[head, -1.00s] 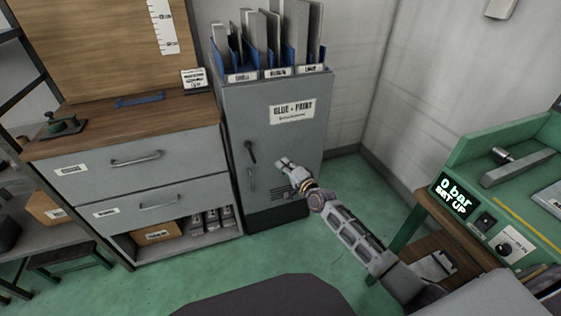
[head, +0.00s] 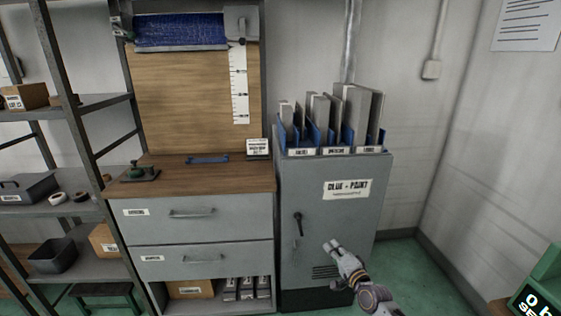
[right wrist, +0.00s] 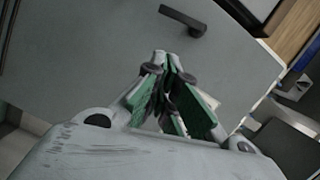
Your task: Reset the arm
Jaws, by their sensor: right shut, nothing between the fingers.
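My right gripper (head: 332,246) is in front of the lower part of the grey cabinet (head: 355,215) labelled "GLUE + PAINT". It is shut and empty, and its closed fingers also show in the right wrist view (right wrist: 168,75). The cabinet door appears closed. Its dark handle (head: 298,224) is up and left of my fingertips, and it shows near the top of the right wrist view (right wrist: 183,20). I cannot tell whether the fingertips touch the door; the handle is clear of them. My left gripper is in neither view.
A drawer unit (head: 212,252) with a wooden top stands left of the cabinet. A metal shelf (head: 85,105) with boxes is further left. Blue holders with grey panels (head: 358,108) stand on the cabinet. Green floor (head: 405,262) lies between.

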